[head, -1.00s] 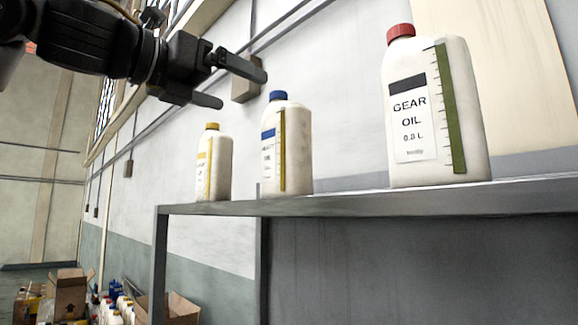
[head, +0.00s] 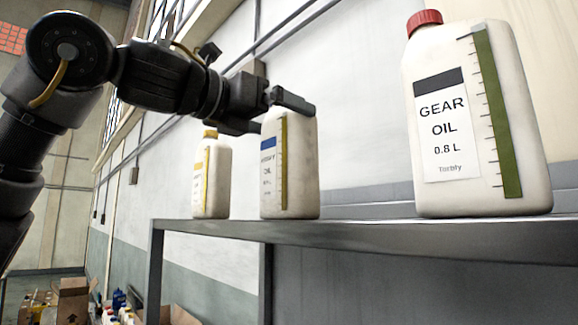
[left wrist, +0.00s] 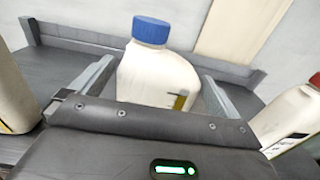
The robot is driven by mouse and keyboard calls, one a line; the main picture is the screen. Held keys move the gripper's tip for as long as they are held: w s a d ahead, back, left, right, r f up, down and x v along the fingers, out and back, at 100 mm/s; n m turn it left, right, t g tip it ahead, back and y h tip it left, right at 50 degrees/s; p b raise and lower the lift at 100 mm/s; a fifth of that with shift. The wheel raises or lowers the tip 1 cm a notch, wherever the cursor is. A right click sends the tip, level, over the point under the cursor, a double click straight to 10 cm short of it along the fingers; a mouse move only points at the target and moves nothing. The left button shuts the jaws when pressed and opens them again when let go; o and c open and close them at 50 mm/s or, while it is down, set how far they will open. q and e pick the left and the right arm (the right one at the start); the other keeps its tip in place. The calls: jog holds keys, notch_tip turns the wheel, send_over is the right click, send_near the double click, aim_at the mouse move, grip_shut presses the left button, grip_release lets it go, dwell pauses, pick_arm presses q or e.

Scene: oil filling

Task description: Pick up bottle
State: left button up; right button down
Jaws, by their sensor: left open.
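The blue-capped white bottle (head: 300,165) stands upright on the shelf in the head view, its cap hidden behind my gripper. My left gripper (head: 275,113) is open at the height of its top. In the left wrist view, the blue-capped bottle (left wrist: 150,80) is between the two spread fingers of my left gripper (left wrist: 158,75), with gaps on both sides. A yellow-capped bottle (head: 211,180) stands to its left. A larger red-capped gear oil bottle (head: 475,125) stands to the right. My right gripper is not in view.
The metal shelf (head: 400,233) has a raised back edge and a wall behind it. Bare shelf lies between the blue-capped and red-capped bottles. Cardboard boxes (head: 72,298) and several small bottles are on the floor at lower left.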

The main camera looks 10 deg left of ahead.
pick_arm(q)
jog(key=shift+w+d+r, duration=0.1)
jog(key=shift+d, duration=0.05)
jog(key=shift+w+d+r+p, duration=0.2)
jog(key=shift+w+d+p, duration=0.4)
jog(key=shift+p, duration=0.6)
jog(key=w, duration=0.1)
jog(key=w+d, duration=0.1)
jog(key=p, duration=0.1)
jog(key=shift+w+d+f, duration=0.15)
jog(key=shift+w+f, duration=0.2)
jog(key=shift+w, duration=0.05)
jog(key=shift+s, duration=0.2)
jog(key=shift+c, duration=0.6)
jog(key=shift+s, duration=0.1)
jog(key=shift+c, duration=1.2)
jog(key=c, duration=1.2)
jog(key=shift+r, duration=0.15)
jog(key=shift+c, duration=0.9)
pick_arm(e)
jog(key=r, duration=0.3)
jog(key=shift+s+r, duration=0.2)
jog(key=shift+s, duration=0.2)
